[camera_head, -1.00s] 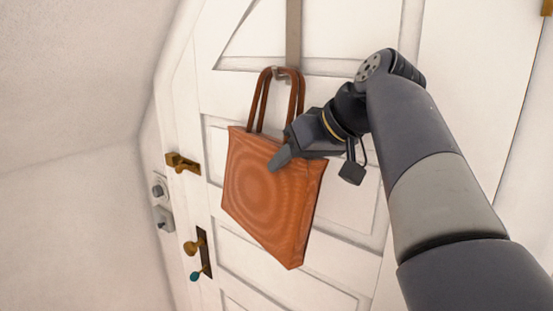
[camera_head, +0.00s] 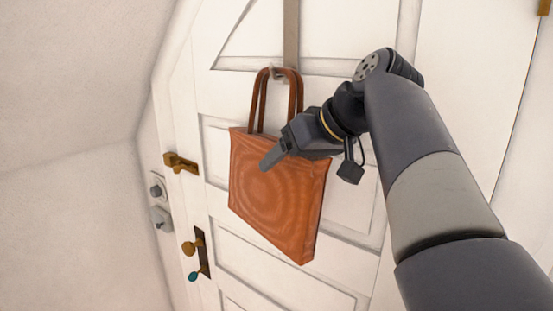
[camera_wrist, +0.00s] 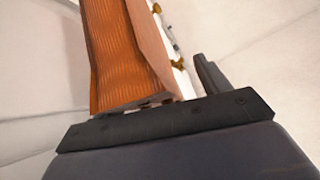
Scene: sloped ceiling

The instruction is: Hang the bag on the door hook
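The orange-brown bag (camera_head: 275,200) hangs in front of the white door, somewhat tilted. Its two handles (camera_head: 258,100) run up to the metal door hook (camera_head: 277,73) at the lower end of a grey strap and appear to loop over it. My gripper (camera_head: 272,158) is at the bag's upper right edge, with one finger across its front face. In the wrist view the bag (camera_wrist: 120,60) rises close against the gripper's bar. One finger (camera_wrist: 210,75) stands well to the right, apart from the bag; the other is hidden by it. The gripper looks open.
The white door (camera_head: 440,60) has raised panels. A brass latch (camera_head: 181,163), a lock (camera_head: 160,218) and a brass handle (camera_head: 197,250) lie along its left side. The sloped ceiling (camera_head: 70,80) closes in at the left.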

